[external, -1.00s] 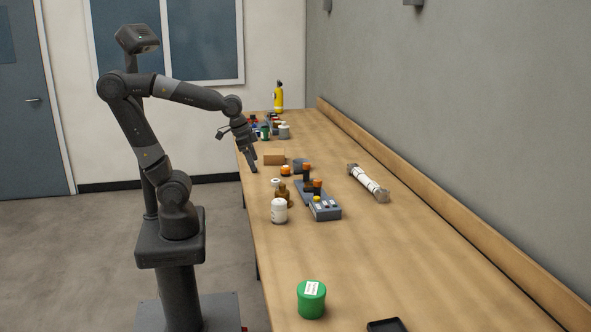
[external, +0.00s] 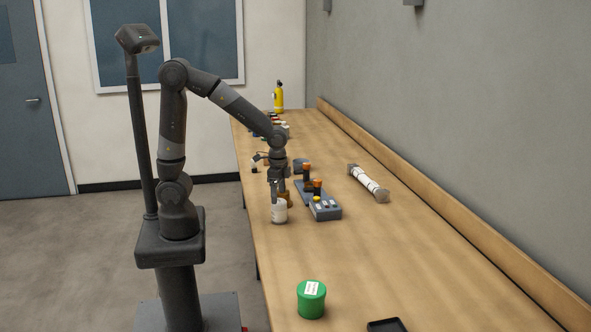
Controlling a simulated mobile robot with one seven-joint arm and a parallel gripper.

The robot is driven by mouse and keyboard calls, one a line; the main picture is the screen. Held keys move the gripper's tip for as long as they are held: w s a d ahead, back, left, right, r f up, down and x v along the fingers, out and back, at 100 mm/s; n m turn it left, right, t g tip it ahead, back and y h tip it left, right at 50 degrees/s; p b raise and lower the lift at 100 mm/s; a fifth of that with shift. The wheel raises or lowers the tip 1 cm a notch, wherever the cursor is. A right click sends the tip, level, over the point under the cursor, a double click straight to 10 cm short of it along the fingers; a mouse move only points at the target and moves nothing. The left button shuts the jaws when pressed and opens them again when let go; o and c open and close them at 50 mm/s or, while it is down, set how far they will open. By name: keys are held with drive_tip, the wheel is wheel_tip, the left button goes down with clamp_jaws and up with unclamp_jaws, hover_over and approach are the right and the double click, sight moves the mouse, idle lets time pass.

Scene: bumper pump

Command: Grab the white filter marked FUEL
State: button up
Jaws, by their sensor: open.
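A white canister (external: 280,212) stands upright near the table's left edge. A marking shows on its side in the earlier picture, but it is too small to read. A white cylinder with grey ends (external: 368,183) lies on its side farther right, with no readable lettering. My gripper (external: 274,197) points down, open, at the top of the white canister and overlaps it in the picture. I cannot tell whether the fingers touch it or are around it. A brown bottle (external: 286,197) stands just behind and is partly hidden by my gripper.
A grey block with orange-capped parts (external: 325,210) is close to the right of the canister. A green tub (external: 311,300) and a black tray (external: 386,325) are nearer. Several small containers and a yellow bottle (external: 279,98) stand at the far end.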

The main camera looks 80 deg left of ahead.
sight(278, 203)
drive_tip(key=shift+w+f, duration=0.1)
drive_tip(key=shift+f, duration=3)
drive_tip(key=shift+c, duration=0.2)
drive_tip(key=c, duration=1.2)
